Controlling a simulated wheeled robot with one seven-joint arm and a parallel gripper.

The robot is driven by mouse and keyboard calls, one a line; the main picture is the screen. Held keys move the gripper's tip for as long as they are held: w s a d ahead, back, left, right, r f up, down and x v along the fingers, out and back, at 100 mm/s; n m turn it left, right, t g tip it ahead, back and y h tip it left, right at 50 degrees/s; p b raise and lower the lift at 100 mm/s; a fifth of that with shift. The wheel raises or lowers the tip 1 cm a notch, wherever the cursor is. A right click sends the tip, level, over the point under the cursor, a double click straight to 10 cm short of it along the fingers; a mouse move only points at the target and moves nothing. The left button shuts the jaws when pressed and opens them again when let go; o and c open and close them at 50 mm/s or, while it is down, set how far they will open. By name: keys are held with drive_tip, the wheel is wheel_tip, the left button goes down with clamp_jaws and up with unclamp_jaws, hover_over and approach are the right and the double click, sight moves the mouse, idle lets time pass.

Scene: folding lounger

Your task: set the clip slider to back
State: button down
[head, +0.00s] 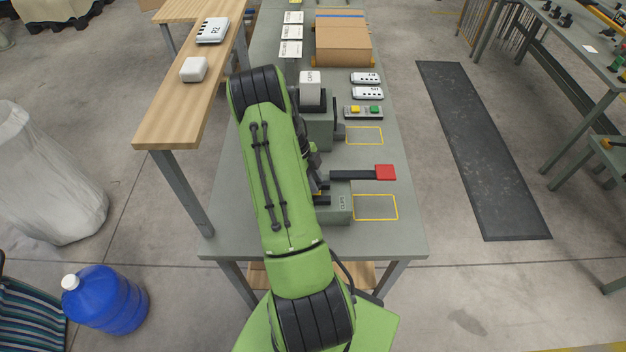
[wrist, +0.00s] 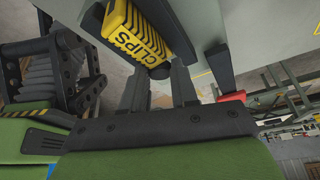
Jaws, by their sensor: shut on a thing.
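The clip slider is a ribbed yellow block marked CLIPS (wrist: 140,34) with a dark end, in the upper middle of the wrist view. My gripper (wrist: 158,76) has its two grey fingers on either side of the slider's dark end and is shut on it. In the head view, my green arm hides the gripper and most of the slider. The grey-green device marked CLIPS (head: 341,204) shows at the right of the arm, near the bench's front.
A black lever with a red end (head: 385,172) sticks out to the right just behind the device. A button box (head: 363,112) and two white remotes lie farther back. A cardboard box (head: 343,40) stands behind them. A wooden shelf (head: 185,110) runs along the left.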

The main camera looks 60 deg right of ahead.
drive_tip(key=b, duration=0.4)
hover_over(335, 194)
drive_tip(key=shift+a, duration=0.1)
drive_tip(key=shift+p, duration=0.35)
drive_tip(key=c, duration=0.8)
unclamp_jaws()
drive_tip(key=shift+c, duration=0.2)
drive_tip(key=v, duration=1.5)
drive_tip(key=shift+r+p, duration=0.4)
drive_tip(key=shift+w, duration=0.15)
